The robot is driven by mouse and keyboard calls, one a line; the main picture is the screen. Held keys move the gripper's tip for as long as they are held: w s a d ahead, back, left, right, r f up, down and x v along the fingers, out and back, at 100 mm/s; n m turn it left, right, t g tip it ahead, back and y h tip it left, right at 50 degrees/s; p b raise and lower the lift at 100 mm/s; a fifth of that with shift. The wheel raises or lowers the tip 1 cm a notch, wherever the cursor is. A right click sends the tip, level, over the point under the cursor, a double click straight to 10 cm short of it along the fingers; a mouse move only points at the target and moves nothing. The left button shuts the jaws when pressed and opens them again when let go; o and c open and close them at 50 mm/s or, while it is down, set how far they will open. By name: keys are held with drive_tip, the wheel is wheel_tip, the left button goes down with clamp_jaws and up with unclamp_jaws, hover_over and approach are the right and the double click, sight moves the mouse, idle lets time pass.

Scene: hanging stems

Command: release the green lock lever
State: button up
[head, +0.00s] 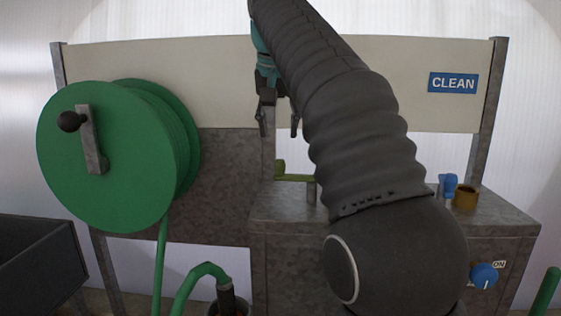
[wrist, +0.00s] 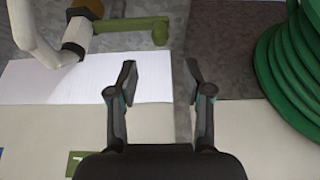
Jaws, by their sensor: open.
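The green lock lever (wrist: 128,25) is an olive-green bar with a rounded knob at one end, at the top of the wrist view. In the head view the lever (head: 293,178) shows partly behind my arm, just above the metal cabinet. My gripper (head: 279,125) hangs fingers down above it in the head view, apart from it. In the wrist view my gripper (wrist: 161,75) is open with nothing between its fingers, and the lever lies beyond the fingertips. The lever's right part in the head view is hidden by my arm.
A large green hose reel (head: 105,155) with a crank stands at left. The metal cabinet (head: 500,215) carries a brass cup (head: 465,197) and a blue knob (head: 484,275). A pale bent pipe (wrist: 35,40) is beside the lever. A dark bin (head: 40,265) is at far left.

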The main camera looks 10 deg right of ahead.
sight(280, 160)
drive_tip(key=b+x, duration=0.1)
drive_tip(key=x, duration=0.8)
drive_tip(key=shift+w+f, duration=0.1)
drive_tip(key=shift+f, duration=0.2)
clamp_jaws()
